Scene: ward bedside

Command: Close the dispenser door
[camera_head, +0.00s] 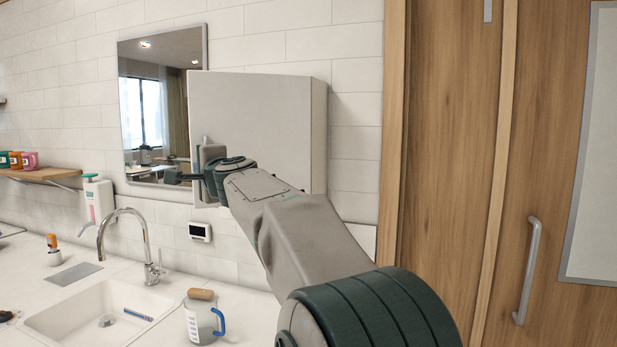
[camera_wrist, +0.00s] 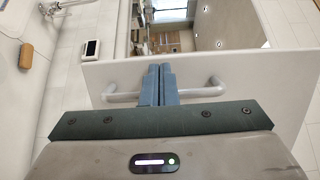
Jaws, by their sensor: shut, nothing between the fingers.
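The dispenser is a pale grey wall cabinet (camera_head: 319,140). Its flat door (camera_head: 255,110) faces left of me and carries a bar handle near its lower left edge. No gap shows along the door's right edge; its left edge hides what is behind, so I cannot tell whether it is fully shut. In the wrist view the door (camera_wrist: 240,70) shows its handle (camera_wrist: 122,97), running sideways. My gripper (camera_head: 186,177) is at the handle, fingers shut and empty. In the wrist view the fingers (camera_wrist: 160,72) cover the handle's middle; I cannot tell whether they touch it.
A mirror (camera_head: 133,110) hangs left of the cabinet. Below are a tap (camera_head: 148,235), a sink (camera_head: 75,310) and a jug with a blue handle (camera_head: 198,322). A small white wall device (camera_head: 200,232) is under the cabinet. A wooden door (camera_head: 455,150) is at the right.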

